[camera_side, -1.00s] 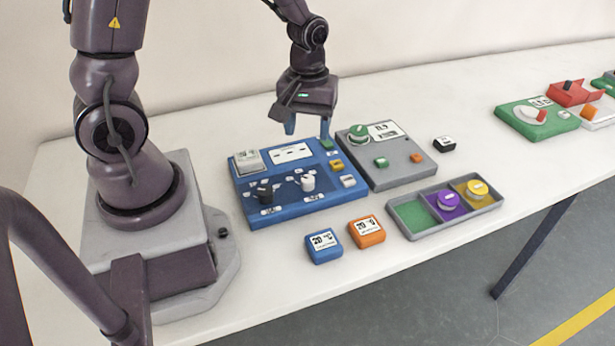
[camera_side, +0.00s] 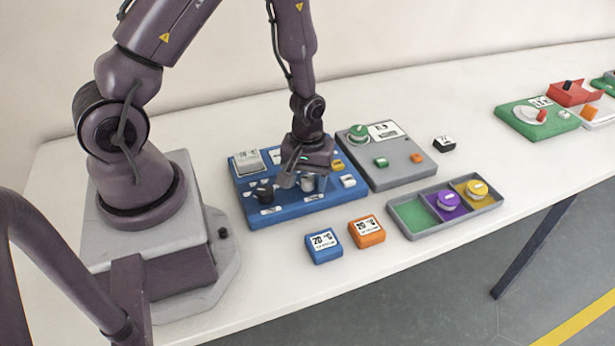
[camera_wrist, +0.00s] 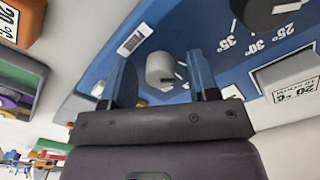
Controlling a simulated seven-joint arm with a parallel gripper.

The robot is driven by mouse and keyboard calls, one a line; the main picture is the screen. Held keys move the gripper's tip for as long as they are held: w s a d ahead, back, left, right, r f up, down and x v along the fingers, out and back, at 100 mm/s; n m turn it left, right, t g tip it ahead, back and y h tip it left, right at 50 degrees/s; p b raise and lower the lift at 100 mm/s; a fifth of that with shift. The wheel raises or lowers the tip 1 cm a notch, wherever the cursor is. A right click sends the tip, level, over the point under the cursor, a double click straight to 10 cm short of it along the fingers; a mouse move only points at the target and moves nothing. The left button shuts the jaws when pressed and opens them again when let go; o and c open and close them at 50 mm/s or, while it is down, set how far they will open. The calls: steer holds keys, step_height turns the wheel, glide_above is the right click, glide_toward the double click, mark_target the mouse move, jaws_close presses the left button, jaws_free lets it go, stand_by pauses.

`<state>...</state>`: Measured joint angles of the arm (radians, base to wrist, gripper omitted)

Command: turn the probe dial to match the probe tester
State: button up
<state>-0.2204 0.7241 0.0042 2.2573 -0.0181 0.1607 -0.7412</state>
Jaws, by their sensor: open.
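The blue panel (camera_side: 291,205) carries a black dial (camera_side: 264,192) on the left and a white-grey dial (camera_side: 307,183) to its right. In the wrist view the white-grey dial (camera_wrist: 160,70) sits between the two blue fingers of my gripper (camera_wrist: 158,75), with gaps on both sides. My gripper (camera_side: 305,172) is open, low over the panel. The black dial (camera_wrist: 265,12) shows with degree marks in the wrist view. A blue tester (camera_side: 323,246) and an orange tester (camera_side: 366,231) stand in front, each reading about 20. Which dial is the probe dial, I cannot tell.
A grey panel (camera_side: 403,174) with a green knob (camera_side: 358,134) adjoins on the right. A grey tray (camera_side: 410,236) holds purple (camera_side: 451,200) and yellow (camera_side: 476,188) round pieces. A small black block (camera_side: 444,143) stands behind. The table at right is partly clear.

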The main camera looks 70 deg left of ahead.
steer(key=shift+c, duration=0.5)
steer(key=c, duration=0.8)
steer(key=shift+c, duration=0.2)
steer(key=shift+m, duration=0.3)
steer(key=m, duration=0.3)
steer(key=shift+m, duration=0.3)
steer(key=shift+a+m, duration=0.1)
steer(key=shift+m, duration=2.1)
steer(key=o, duration=0.9)
